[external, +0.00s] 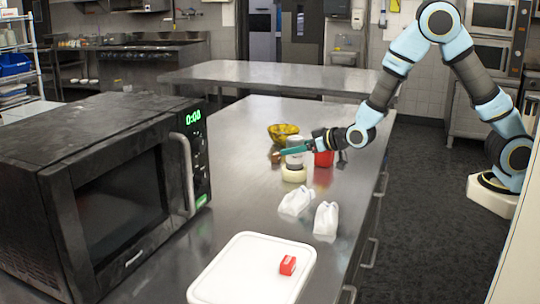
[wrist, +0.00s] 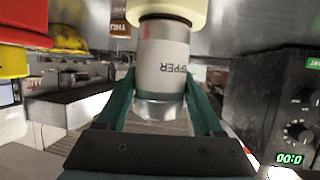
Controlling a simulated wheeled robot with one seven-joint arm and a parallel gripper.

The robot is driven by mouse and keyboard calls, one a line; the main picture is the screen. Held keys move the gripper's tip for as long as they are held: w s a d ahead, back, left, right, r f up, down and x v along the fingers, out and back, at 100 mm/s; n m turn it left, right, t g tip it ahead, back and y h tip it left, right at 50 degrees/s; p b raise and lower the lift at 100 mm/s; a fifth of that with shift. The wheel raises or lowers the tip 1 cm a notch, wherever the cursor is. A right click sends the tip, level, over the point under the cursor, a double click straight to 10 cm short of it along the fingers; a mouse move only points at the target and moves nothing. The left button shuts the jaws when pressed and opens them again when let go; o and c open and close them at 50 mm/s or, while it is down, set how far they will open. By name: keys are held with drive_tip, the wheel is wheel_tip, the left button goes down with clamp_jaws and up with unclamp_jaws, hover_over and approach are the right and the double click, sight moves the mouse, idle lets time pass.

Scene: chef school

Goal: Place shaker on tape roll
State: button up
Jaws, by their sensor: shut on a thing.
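The shaker (external: 294,160) is a silver cylinder with a white label; it also shows in the wrist view (wrist: 165,65), where the label reads upside down. The shaker stands upright right above the cream tape roll (external: 293,174), and the roll shows at the top of the wrist view (wrist: 185,9). The shaker's lower end meets the roll in both views; I cannot tell whether its weight rests on it. My gripper (external: 296,149) has its teal fingers shut on the shaker from both sides. The roll's hole is hidden.
A red container (external: 324,159) stands close right of the shaker, and a yellow bowl (external: 283,132) is behind. Two white bottles (external: 296,202) (external: 326,219) lie in front. A white board (external: 230,278) bears a red box (external: 288,265). A black microwave (external: 120,195) fills the left.

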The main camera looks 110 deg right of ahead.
drive_tip(key=shift+f, duration=0.15)
drive_tip(key=o, duration=1.5)
drive_tip(key=shift+o, duration=0.2)
